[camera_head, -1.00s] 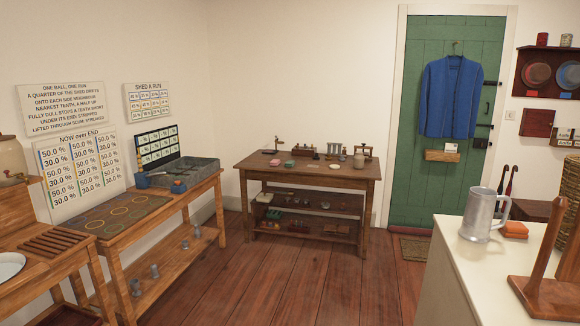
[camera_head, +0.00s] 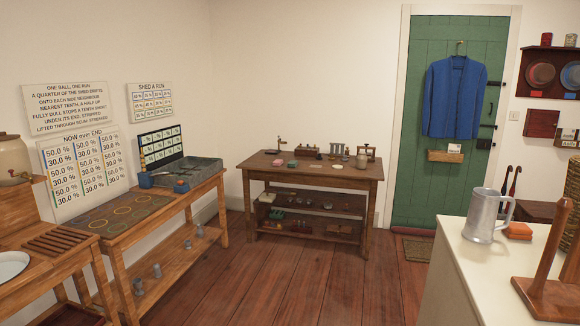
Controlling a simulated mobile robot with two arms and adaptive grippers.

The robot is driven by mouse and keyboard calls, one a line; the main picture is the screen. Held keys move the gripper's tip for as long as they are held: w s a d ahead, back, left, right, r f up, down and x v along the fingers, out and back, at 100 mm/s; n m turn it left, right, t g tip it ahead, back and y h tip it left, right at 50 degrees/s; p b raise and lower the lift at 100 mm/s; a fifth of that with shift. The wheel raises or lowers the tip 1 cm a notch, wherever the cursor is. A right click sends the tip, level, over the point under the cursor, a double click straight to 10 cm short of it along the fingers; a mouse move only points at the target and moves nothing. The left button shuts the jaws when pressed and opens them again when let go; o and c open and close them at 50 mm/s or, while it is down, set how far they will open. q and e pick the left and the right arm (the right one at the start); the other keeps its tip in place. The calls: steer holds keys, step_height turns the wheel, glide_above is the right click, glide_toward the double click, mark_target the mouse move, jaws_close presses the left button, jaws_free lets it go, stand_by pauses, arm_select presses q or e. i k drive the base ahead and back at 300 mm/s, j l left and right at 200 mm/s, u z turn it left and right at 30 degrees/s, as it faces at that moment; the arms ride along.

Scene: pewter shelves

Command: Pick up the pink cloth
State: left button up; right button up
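A small pink item (camera_head: 278,163), perhaps the pink cloth, lies on the top of the wooden table (camera_head: 330,177) against the back wall. It is too small to tell whether it is cloth. A small green piece (camera_head: 292,164) lies just right of it. Neither of my grippers shows in the head view.
A long wooden bench (camera_head: 150,220) with a grey trough (camera_head: 195,170) runs along the left wall. A pale counter (camera_head: 450,270) at the right bears a pewter tankard (camera_head: 482,213) and an orange folded item (camera_head: 519,230). The plank floor (camera_head: 300,280) between them is clear.

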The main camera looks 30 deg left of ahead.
mark_target(278, 163)
steer(key=i+j+u, duration=0.3)
steer(key=i+u, duration=0.15)
steer(key=i+j+u, duration=0.15)
steer(key=i+u, duration=0.25)
steer(key=i, duration=0.15)
steer(key=i+u, duration=0.2)
steer(key=i, duration=3.65)
